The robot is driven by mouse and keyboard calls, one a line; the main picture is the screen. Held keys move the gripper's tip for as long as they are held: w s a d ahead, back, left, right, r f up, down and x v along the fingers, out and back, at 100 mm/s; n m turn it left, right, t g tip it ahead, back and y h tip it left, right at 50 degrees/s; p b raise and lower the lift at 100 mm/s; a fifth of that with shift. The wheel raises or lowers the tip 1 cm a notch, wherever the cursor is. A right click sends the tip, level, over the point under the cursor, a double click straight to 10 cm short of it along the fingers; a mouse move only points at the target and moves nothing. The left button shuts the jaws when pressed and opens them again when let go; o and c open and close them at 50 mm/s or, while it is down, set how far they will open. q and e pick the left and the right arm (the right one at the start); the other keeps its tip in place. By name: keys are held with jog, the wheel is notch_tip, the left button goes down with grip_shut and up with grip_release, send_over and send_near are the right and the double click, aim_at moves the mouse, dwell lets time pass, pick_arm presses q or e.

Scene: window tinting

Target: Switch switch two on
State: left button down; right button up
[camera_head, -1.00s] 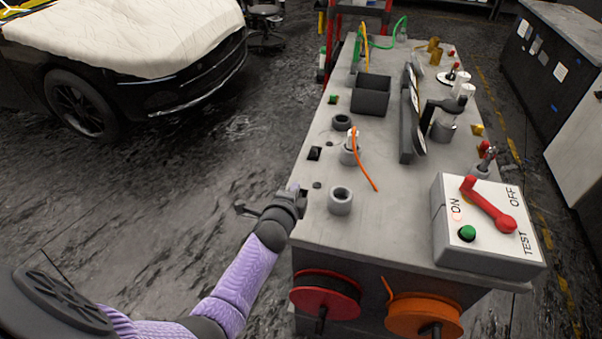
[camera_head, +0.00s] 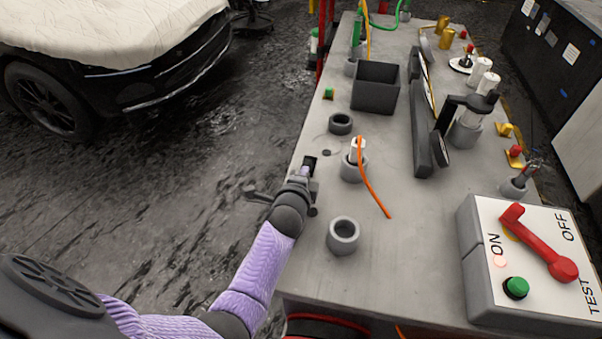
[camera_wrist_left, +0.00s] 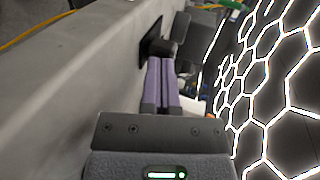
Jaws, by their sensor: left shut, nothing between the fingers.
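A small black switch on a square plate (camera_head: 310,161) sits near the left edge of the grey workbench (camera_head: 390,270). In the left wrist view the plate (camera_wrist_left: 150,36) carries a dark protruding part. My left gripper (camera_head: 305,171) is shut and empty, its tips at the near side of this switch. In the left wrist view its purple fingers (camera_wrist_left: 160,62) lie together, the tips at or touching the dark part; contact cannot be told. No label reading "two" shows, and the switch's position is unclear. My right gripper is not in view.
A box with a red lever (camera_head: 538,243), marked ON, OFF and TEST, stands at the right. A grey ring holder (camera_head: 343,236), a white piece with an orange cord (camera_head: 374,190) and a dark bin (camera_head: 375,88) stand nearby. The front bench top is mostly clear.

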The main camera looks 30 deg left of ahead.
aim_at(307, 164)
pick_arm(q)
jog(key=b+x, duration=0.1)
jog(key=x, duration=0.1)
jog(key=shift+w+r+b, duration=0.2)
jog(key=shift+w+b, duration=0.2)
jog(key=shift+w, duration=0.05)
jog(key=shift+w+a, duration=0.15)
jog(key=shift+w, duration=0.1)
jog(key=shift+r, duration=0.2)
